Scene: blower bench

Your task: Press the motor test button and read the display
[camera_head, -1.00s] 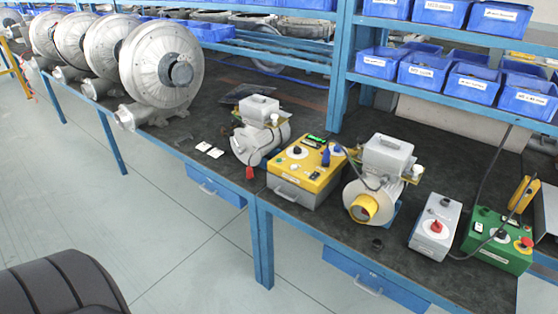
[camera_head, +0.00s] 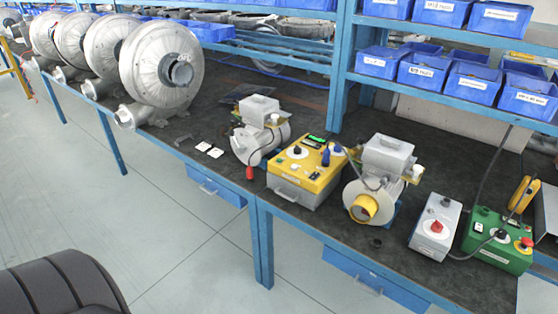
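A yellow-topped test box (camera_head: 305,169) with a grey lower body stands on the bench. Its top has a lit green display (camera_head: 317,138), a white dial with a dark knob (camera_head: 298,151), small buttons and blue and dark plugs (camera_head: 326,156). The digits on the display are too small to read. A grey motor unit (camera_head: 262,134) stands left of the box, and another with a yellow ring (camera_head: 363,207) stands right of it. I cannot tell which button is the motor test button. Neither gripper is in view.
Right of the motors stand a grey box with a red knob (camera_head: 435,226) and a green box (camera_head: 497,240). Large round blowers (camera_head: 161,66) fill the bench's left. Blue bins (camera_head: 424,70) sit on shelves above. Two white cards (camera_head: 209,149) lie on the dark bench top.

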